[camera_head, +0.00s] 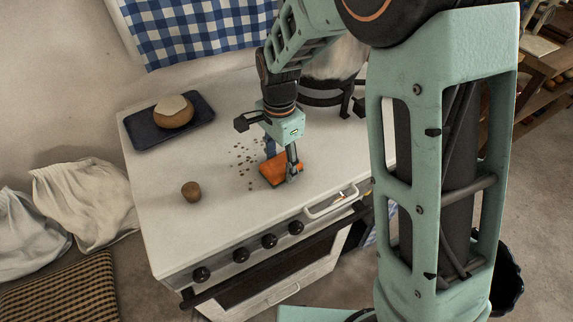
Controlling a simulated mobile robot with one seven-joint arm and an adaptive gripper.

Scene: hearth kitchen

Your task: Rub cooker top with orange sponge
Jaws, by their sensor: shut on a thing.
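The white cooker top (225,210) fills the middle of the view. Dark crumbs (246,160) lie scattered on it, just left of the sponge. The orange sponge (270,172) is low at the cooker top, right of the crumbs; I cannot tell whether it touches the surface. My gripper (291,172) points down and is shut on the sponge. My gripper's fingers hide part of the sponge, and my wrist hides some of the surface behind it.
A dark tray (143,134) carrying a round brown, pale-topped thing (175,110) is at the back left. A small brown round object (191,191) stands left of the crumbs. A black stand (318,97) is at the back right. Knobs (240,254) line the front. The front-left top is clear.

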